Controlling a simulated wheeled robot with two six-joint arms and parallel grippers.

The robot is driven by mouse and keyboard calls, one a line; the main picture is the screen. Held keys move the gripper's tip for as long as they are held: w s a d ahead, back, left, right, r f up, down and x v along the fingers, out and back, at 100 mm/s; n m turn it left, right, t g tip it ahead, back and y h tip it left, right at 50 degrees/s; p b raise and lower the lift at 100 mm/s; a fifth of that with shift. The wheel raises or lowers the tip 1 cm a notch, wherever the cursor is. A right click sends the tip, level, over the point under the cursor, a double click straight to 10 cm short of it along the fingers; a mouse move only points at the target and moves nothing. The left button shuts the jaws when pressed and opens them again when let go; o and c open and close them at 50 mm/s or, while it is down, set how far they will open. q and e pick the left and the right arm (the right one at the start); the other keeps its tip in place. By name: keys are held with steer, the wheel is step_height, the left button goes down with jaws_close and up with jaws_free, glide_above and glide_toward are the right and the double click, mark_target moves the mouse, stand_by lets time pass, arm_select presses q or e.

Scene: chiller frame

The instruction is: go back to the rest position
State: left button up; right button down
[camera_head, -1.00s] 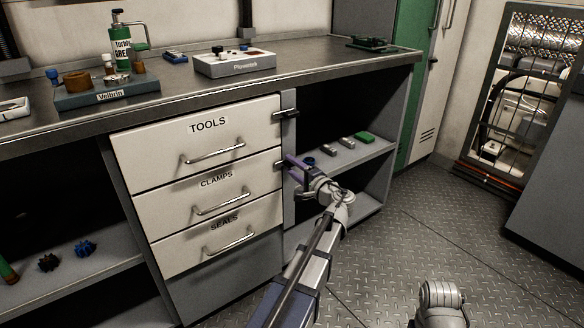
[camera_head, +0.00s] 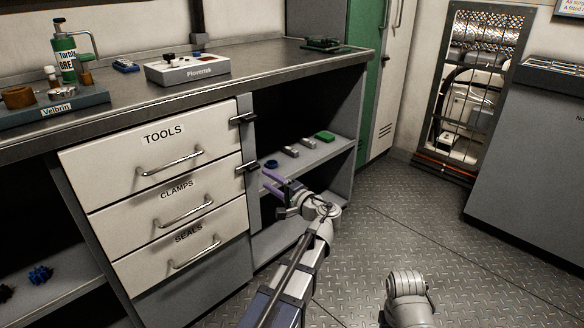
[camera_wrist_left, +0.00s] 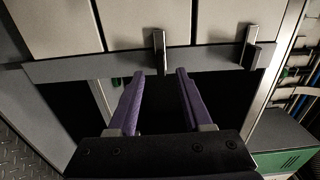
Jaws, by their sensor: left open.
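My left gripper (camera_head: 272,180) reaches in from the bottom of the head view, in front of the open shelf beside the drawers. Its two purple fingers stand apart with nothing between them; they also show in the left wrist view (camera_wrist_left: 160,90). That view shows the fingers apart from the drawer cabinet's edge and its dark latches. A grey rounded arm part of mine (camera_head: 408,290) shows at the bottom right of the head view. No right gripper fingers show.
The drawers marked TOOLS, CLAMPS and SEALS (camera_head: 165,200) are shut. The shelf (camera_head: 325,153) holds a blue ring, grey blocks and a green block (camera_head: 324,135). The worktop (camera_head: 270,65) is above. A grey cabinet (camera_head: 530,150) stands right. The floor (camera_head: 400,225) between is clear.

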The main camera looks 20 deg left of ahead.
arm_select(q)
steer(key=shift+s+d, duration=0.1)
steer(key=s+d+f+g+h+p, duration=0.25)
steer(key=s+d+f+h, duration=0.2)
steer(key=s+d, duration=0.45)
steer(key=s+d+f+g+h+p, duration=0.2)
steer(key=s+d+f+h+p, duration=0.3)
steer(key=d, duration=0.7)
steer(key=s+d+f+g+h+p, duration=0.25)
steer(key=s+d+h, duration=0.35)
steer(key=s+d, duration=0.35)
step_height(320, 180, up, 37)
steer(key=w+p, duration=0.1)
steer(key=p, duration=3.5)
steer(key=shift+f+n, duration=0.15)
steer(key=shift+n, duration=0.15)
